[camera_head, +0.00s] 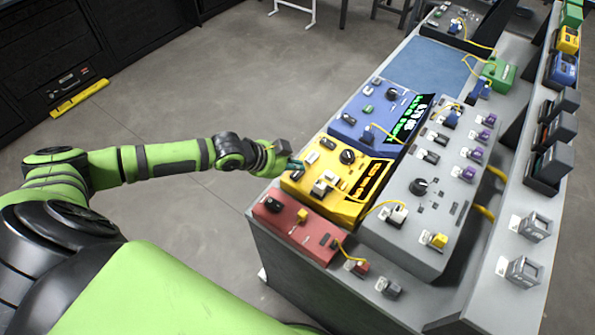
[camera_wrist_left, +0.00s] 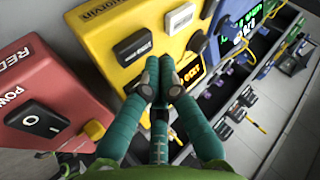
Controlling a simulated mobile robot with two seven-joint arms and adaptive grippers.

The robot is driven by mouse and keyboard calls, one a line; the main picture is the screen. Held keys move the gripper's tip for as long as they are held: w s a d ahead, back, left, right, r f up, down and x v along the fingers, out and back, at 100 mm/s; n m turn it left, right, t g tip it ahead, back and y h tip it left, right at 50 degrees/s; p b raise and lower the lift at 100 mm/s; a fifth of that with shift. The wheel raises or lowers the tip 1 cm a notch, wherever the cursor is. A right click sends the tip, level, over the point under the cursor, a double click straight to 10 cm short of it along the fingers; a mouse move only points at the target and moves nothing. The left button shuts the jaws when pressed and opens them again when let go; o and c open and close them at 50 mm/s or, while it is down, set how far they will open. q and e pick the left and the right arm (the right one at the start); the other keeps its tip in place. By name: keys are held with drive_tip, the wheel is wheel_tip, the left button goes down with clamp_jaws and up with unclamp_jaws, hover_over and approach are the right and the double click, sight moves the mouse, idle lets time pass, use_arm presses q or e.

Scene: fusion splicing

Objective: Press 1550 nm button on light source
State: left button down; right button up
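A yellow box (camera_head: 325,205) with several buttons, a round black knob (camera_head: 347,157) and a dark display lies on the bench; I take it to be the light source, but its labels are too small or cut off to read surely. It also shows in the left wrist view (camera_wrist_left: 98,48), with a black button (camera_wrist_left: 133,47) and a light button (camera_wrist_left: 181,16). My left gripper (camera_head: 296,164) is at the yellow box's upper left edge. In the left wrist view its fingertips (camera_wrist_left: 159,78) are together and empty, in front of the box near the black button. Contact cannot be told. My right gripper is out of view.
A red box (camera_head: 295,225) with a black power switch (camera_wrist_left: 37,120) is beside the yellow box. A blue box (camera_head: 375,115) stands on the other side and a large grey panel (camera_head: 408,228) to the right. Yellow cables link the boxes. Open floor lies left of the bench.

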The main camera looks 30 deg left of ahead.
sight(296, 175)
use_arm(q)
drive_tip(key=shift+f, duration=0.1)
idle(0.6)
drive_tip(key=shift+f, duration=0.3)
drive_tip(key=shift+f+b, duration=0.4)
drive_tip(key=shift+f, duration=0.1)
idle(0.5)
idle(0.3)
drive_tip(key=shift+r+p, duration=0.9)
drive_tip(key=shift+r, duration=0.1)
wheel_tip(296, 175, up, 5)
drive_tip(key=p, duration=0.5)
drive_tip(key=shift+d, duration=0.1)
idle(0.4)
